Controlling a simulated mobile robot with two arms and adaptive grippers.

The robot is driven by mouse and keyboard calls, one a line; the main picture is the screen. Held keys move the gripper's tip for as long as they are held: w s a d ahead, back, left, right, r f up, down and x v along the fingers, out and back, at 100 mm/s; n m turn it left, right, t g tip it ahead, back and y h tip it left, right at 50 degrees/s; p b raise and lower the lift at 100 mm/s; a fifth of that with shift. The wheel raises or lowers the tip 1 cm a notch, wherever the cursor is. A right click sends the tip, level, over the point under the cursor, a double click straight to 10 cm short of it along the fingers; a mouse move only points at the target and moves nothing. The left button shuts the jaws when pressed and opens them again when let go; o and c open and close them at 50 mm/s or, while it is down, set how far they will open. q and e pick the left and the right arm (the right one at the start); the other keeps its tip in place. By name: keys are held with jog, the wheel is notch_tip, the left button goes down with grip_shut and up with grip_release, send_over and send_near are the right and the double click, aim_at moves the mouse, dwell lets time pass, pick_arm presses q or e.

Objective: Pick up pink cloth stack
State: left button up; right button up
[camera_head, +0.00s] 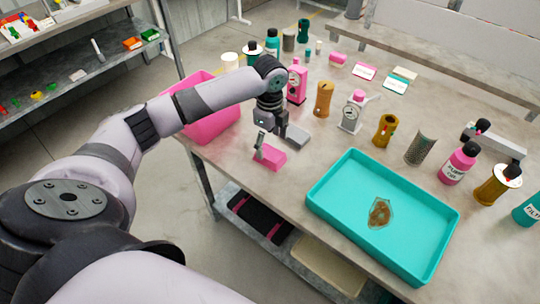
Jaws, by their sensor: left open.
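The pink cloth stack (271,160) lies on the grey table near its left edge, in the head view. It is a small flat folded block. My left gripper (270,143) is open and points down just above and behind the pink stack. One of its fingers overlaps the top of the stack in the picture; I cannot tell whether it touches. Nothing shows between the fingers. My right gripper is not in view.
A grey flat block (298,139) lies just right of my left gripper. A teal tray (335,177) with a brownish piece stands in front. A pink bin (213,123) is at the table's left. Several bottles and a pink scale (297,82) stand behind.

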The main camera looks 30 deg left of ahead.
aim_at(270, 153)
pick_arm(q)
notch_tip(270, 153, down, 4)
jog(key=shift+s+r, duration=0.1)
jog(key=shift+s, duration=0.05)
jog(key=shift+f, duration=0.3)
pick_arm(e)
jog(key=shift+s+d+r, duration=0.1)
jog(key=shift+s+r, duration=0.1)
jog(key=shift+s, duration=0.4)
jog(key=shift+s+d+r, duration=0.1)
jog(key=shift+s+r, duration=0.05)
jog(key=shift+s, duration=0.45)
pick_arm(q)
jog(key=shift+c, duration=0.2)
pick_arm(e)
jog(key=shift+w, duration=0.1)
pick_arm(q)
jog(key=c, duration=1.1)
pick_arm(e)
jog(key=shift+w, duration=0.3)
